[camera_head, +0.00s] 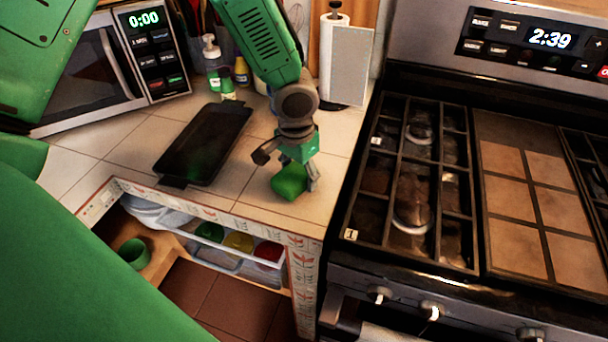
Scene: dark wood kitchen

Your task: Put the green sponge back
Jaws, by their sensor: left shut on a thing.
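The green sponge (289,182) is at the front right of the tiled counter, close to the stove. My left gripper (296,180) comes down from above and is shut on the sponge. One finger shows at the sponge's right side; the other side is partly hidden. I cannot tell whether the sponge touches the counter or is just above it. My right gripper is not in view.
A dark tray (204,145) lies left of the gripper. A microwave (85,75), bottles (212,58) and a paper towel roll (338,60) stand behind. The stove (420,190) is at right. An open shelf below holds a green mug (134,253) and containers (238,241).

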